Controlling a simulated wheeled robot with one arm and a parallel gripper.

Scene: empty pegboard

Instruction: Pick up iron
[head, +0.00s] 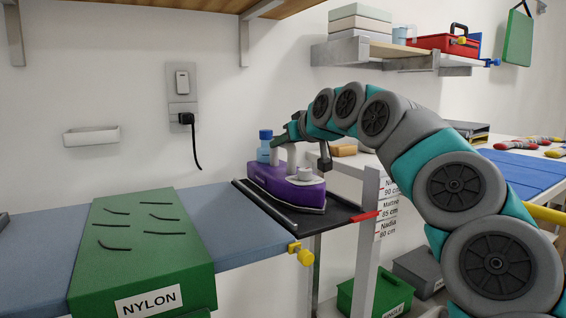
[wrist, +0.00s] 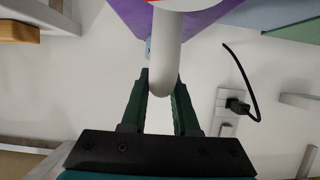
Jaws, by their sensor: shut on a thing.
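The iron (head: 283,186) has a purple body and a pale grey handle. In the head view it is upright over the dark rest (head: 335,207) at the board's right end; I cannot tell whether its sole touches the rest. My gripper (head: 291,137) is at the top of the iron, with my arm reaching in from the right. In the wrist view my gripper's dark green fingers (wrist: 162,92) are shut around the white handle (wrist: 167,55). The purple body (wrist: 190,22) shows beyond it at the top. The handle's far side is hidden.
A blue ironing board (head: 240,228) carries a green box marked NYLON (head: 140,245). A blue-capped bottle (head: 265,147) stands behind the iron. A wall socket with a black plug (head: 184,118) is at the back. Shelves (head: 385,50) hang above right, and a post with height labels (head: 368,235) stands right.

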